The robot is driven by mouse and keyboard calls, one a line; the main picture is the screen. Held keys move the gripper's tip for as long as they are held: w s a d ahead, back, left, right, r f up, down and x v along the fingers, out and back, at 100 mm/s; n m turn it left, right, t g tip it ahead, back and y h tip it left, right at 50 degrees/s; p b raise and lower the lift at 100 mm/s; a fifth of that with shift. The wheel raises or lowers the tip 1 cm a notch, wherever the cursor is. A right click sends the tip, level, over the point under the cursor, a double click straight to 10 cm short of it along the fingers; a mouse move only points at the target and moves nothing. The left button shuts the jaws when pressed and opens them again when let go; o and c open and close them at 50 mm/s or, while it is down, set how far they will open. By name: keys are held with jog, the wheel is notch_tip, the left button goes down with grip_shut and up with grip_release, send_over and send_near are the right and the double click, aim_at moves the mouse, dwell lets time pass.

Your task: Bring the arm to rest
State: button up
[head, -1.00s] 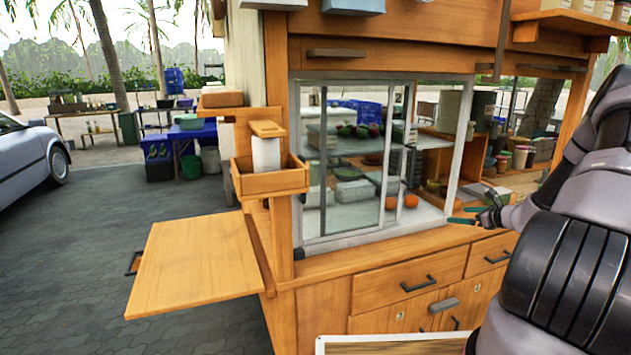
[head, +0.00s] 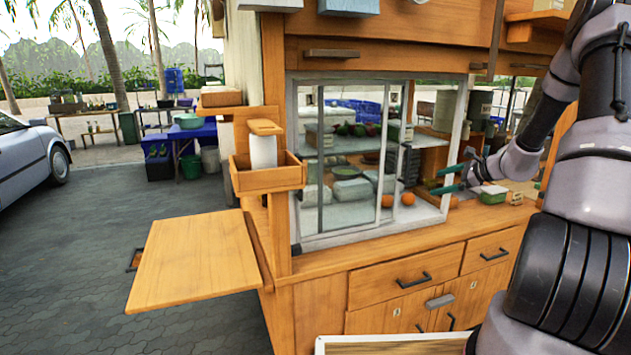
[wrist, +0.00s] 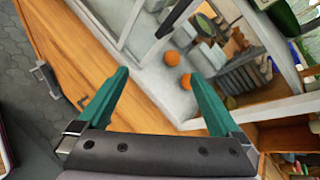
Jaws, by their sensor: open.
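My gripper (head: 447,180) shows at the right of the head view, in front of the right side of the glass case. Its two green fingers are apart with nothing between them. In the wrist view the open fingers (wrist: 158,100) point toward the wooden counter and the case. My arm is raised and bent along the right edge of the head view.
The wooden stall has a glass case (head: 350,160) holding oranges and other goods. A counter (head: 400,238) runs below it, above drawers (head: 405,280). A wooden side flap (head: 195,262) sticks out at left. Paved ground (head: 70,260) lies clear left of it.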

jog(key=s+a+r+n+g+h, duration=0.2)
jog(key=s+a+r+n+g, duration=0.2)
jog(key=s+a+r+n, duration=0.9)
jog(key=s+a+r+n+t+h, duration=0.1)
jog(key=s+r, duration=0.5)
jog(key=s, duration=0.6)
jog(key=s+a+r+n+t+h, duration=0.1)
jog(key=s+r+n+h, duration=0.2)
jog(key=s+r, duration=0.3)
jog(key=s, duration=0.5)
jog(key=shift+s+a+r, duration=0.25)
jog(key=shift+s+a, duration=0.05)
jog(key=shift+s, duration=0.1)
